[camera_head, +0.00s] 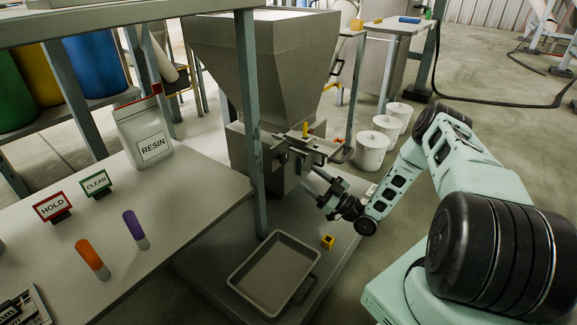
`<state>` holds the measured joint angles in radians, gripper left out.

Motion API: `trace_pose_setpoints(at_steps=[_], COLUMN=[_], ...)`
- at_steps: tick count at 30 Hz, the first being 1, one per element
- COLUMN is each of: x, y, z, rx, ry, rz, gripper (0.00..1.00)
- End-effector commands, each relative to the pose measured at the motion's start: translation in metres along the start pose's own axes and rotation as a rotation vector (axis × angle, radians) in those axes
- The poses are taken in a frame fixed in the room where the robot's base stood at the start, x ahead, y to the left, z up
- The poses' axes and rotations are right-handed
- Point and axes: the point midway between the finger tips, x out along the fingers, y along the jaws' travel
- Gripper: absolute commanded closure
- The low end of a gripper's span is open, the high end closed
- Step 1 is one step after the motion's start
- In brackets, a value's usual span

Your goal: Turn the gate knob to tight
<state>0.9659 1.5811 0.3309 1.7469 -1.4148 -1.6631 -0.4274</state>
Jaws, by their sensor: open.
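The grey hopper (265,60) stands behind the table, with a metal gate assembly (312,148) at its lower front. A small yellow part (306,129) stands up on the gate assembly. The gate knob is too small and dark to pick out surely among these parts, and its setting cannot be read. My gripper (311,179) is open and empty, just below and in front of the gate assembly, its fingers pointing up and left toward it. It appears apart from the gate, though the exact gap cannot be told.
A grey tray (235,279) and a small yellow block (328,242) lie on the platform below my gripper. A grey post (251,120) rises left of the gate. The table (185,205) at left holds a RESIN container (145,134). White buckets (371,151) stand to the right.

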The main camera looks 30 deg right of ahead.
Motion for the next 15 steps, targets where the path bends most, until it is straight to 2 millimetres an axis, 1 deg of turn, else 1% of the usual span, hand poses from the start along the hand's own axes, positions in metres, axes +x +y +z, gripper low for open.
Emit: trace_pose_setpoints(at_steps=[1,3,9,12,15], x=[0.01,0.025,0.063,0.077,0.087], y=[-0.002,-0.001,-0.001,0.0,-0.001], z=[0.002,0.002,0.002,0.002,0.001], rx=[0.001,-0.001,-0.001,-0.001,0.0], ry=[0.002,0.003,0.001,0.001,0.001], rz=[-0.003,-0.003,-0.002,-0.001,-0.001], gripper=[0.41,0.41,0.41,0.41,0.41])
